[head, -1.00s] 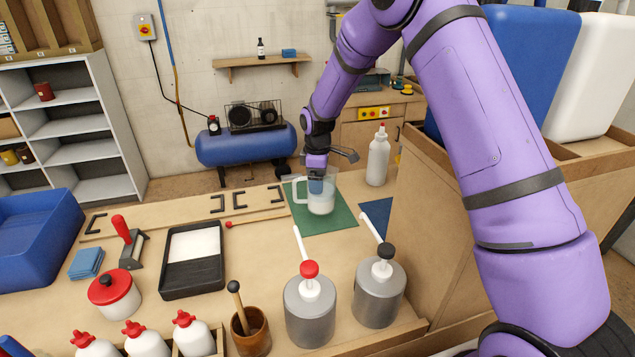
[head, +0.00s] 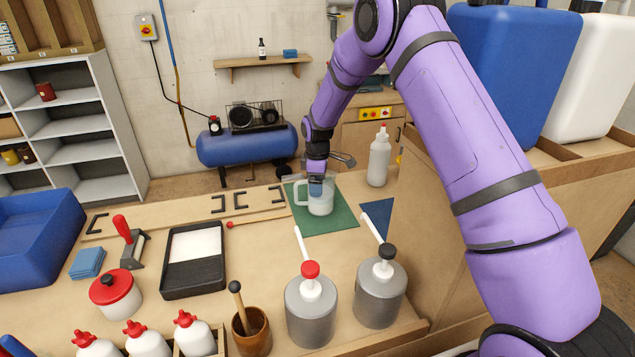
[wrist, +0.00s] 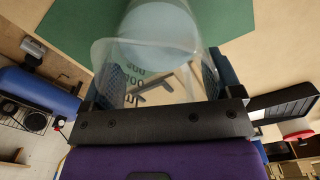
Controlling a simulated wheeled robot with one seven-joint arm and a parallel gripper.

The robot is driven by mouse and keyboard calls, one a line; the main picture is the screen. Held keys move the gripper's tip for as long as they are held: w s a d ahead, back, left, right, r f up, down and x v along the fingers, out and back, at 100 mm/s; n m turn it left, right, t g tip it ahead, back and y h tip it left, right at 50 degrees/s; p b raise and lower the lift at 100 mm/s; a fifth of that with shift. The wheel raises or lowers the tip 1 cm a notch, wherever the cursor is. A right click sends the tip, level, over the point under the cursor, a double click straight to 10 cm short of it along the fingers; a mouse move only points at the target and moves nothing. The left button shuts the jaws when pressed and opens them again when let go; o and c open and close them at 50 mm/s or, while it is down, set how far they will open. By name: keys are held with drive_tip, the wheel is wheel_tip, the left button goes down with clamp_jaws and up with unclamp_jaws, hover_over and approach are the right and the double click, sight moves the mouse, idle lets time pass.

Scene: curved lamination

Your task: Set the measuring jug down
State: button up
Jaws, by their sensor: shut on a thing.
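The clear measuring jug (head: 322,207) is upright over the green mat (head: 342,222), with its handle to the left and pale contents low inside. I cannot tell whether its base touches the mat. My gripper (head: 316,187) reaches down from above and is shut on the jug's upper part. In the wrist view the jug (wrist: 152,50) lies between the two fingers of my gripper (wrist: 160,82), with printed volume marks showing through its wall. The green mat (wrist: 75,25) shows beyond it. The fingertips are partly hidden by the jug.
A white bottle (head: 379,160) stands to the right behind the mat. A blue triangular sheet (head: 378,215) lies right of it. Two grey pump cans (head: 311,315) stand in front. A red-tipped stick (head: 258,219) and a black tray (head: 166,275) lie to the left.

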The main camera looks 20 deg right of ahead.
drive_tip(key=shift+f, duration=0.1)
drive_tip(key=o, duration=1)
